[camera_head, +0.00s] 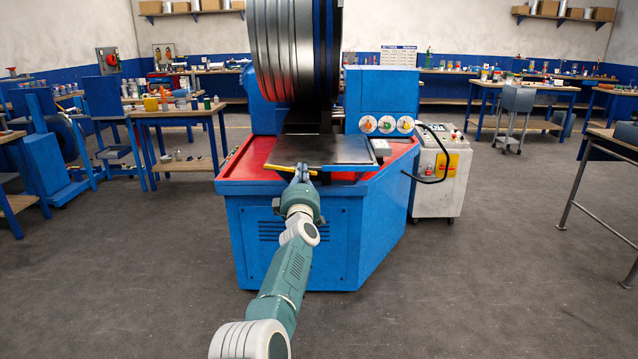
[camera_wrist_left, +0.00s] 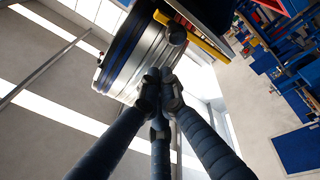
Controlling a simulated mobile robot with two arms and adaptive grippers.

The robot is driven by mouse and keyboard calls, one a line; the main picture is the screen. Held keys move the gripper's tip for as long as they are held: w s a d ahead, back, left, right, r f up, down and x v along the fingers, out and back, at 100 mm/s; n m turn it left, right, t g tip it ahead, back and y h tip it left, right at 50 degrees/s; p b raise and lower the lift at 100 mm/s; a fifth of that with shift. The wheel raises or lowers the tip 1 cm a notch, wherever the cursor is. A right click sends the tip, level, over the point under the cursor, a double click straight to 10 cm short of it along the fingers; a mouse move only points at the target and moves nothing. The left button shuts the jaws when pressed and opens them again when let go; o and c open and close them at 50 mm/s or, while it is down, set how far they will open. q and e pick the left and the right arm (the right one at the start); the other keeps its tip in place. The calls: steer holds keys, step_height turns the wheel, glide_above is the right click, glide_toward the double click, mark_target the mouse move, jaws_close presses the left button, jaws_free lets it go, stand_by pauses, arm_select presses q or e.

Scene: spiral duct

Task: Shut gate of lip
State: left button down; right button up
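The blue spiral duct machine (camera_head: 300,235) stands in front of me with a red top. A dark flat plate (camera_head: 335,150) lies level at its front, with a yellow strip (camera_head: 276,167) along the front edge; I cannot tell for certain which part is the gate. My left gripper (camera_head: 301,172) is at this front edge, in front of the strip. In the left wrist view its fingers (camera_wrist_left: 161,76) come together at the tips, with nothing visible between them. The yellow strip (camera_wrist_left: 190,36) and a dark round knob (camera_wrist_left: 176,34) show just beyond the tips. My right gripper is out of view.
A large ribbed metal duct (camera_head: 283,50) rises above the plate. A blue box with round dials (camera_head: 386,124) sits behind right. A white control cabinet (camera_head: 440,172) with a black cable stands at the right. Workbenches (camera_head: 180,112) line the sides; the floor in front is clear.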

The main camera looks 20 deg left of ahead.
arm_select(q)
steer(key=s+a+r+m+t+h, duration=0.1)
steer(key=s+a+m+t+h, duration=0.1)
steer(key=s+a+m+h, duration=0.5)
steer(key=s+d+f+m+g+p, duration=0.1)
steer(key=s+d+f+m, duration=0.2)
steer(key=d+m, duration=0.15)
steer(key=s+d+f+m+g, duration=0.1)
steer(key=s+d+f+m, duration=0.1)
steer(key=d+f+m, duration=0.3)
steer(key=w+a+r+b, duration=0.2)
steer(key=w, duration=1.1)
steer(key=shift+w+a+r+m+b, duration=0.2)
steer(key=shift+w+r+m+b, duration=0.1)
steer(key=shift+m, duration=0.15)
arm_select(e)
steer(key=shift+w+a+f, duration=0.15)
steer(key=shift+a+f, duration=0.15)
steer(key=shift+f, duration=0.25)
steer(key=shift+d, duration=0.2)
